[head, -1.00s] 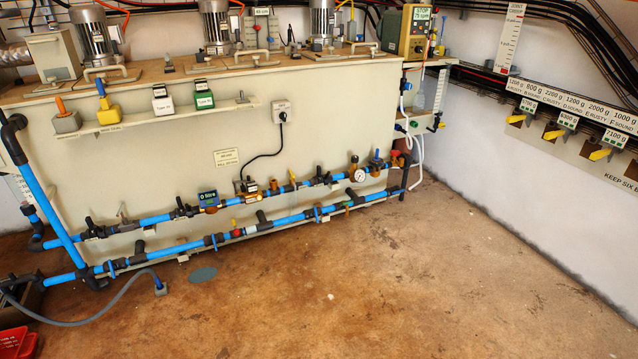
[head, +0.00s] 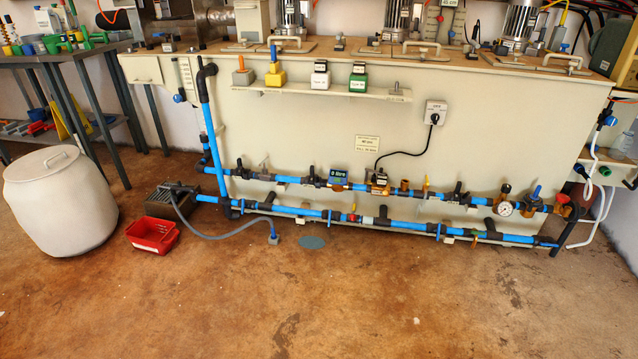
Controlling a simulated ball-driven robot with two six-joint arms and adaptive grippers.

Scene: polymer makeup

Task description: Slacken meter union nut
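A blue meter (head: 338,178) with a small display sits in the upper blue pipe run on the front of the large cream tank. Dark fittings stand on both sides of it; the union nut is too small to make out clearly. A brass valve body with a dark-topped actuator (head: 378,182) sits just right of the meter, with a black cable rising to a grey switch box (head: 436,112). Neither of my grippers is in the head view.
A white lidded drum (head: 60,205) stands at the left, with a red tray (head: 152,235) and a dark grated box (head: 166,202) beside it. A grey hose (head: 222,236) lies on the floor before the pipes. The brown floor (head: 330,300) in front is mostly clear.

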